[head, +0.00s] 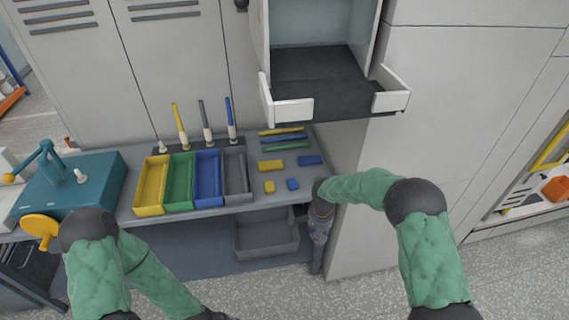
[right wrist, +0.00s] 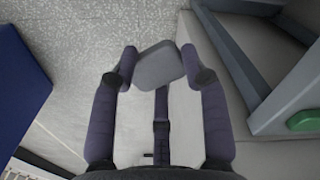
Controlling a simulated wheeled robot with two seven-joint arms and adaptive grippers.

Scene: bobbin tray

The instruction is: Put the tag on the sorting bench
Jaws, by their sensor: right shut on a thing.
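The tag is a small grey plate with rounded corners (right wrist: 157,68), held between the fingertips of my right gripper (right wrist: 159,62) in the right wrist view. Pale speckled floor shows behind it. In the head view my right gripper (head: 318,240) points down just off the right end of the sorting bench. The tag cannot be made out there. The sorting bench (head: 286,174) is a grey table with trays, spindles and small blocks on it. My left arm comes in at the lower left, but its gripper is outside the frame.
Yellow, green, blue and grey trays (head: 238,188) fill the bench's middle. Several coloured sticks and blocks (head: 271,165) lie at its right, with small bare gaps. An open drawer (head: 292,108) overhangs behind. A grey bin (head: 266,250) sits below; a cabinet (head: 360,230) stands close right.

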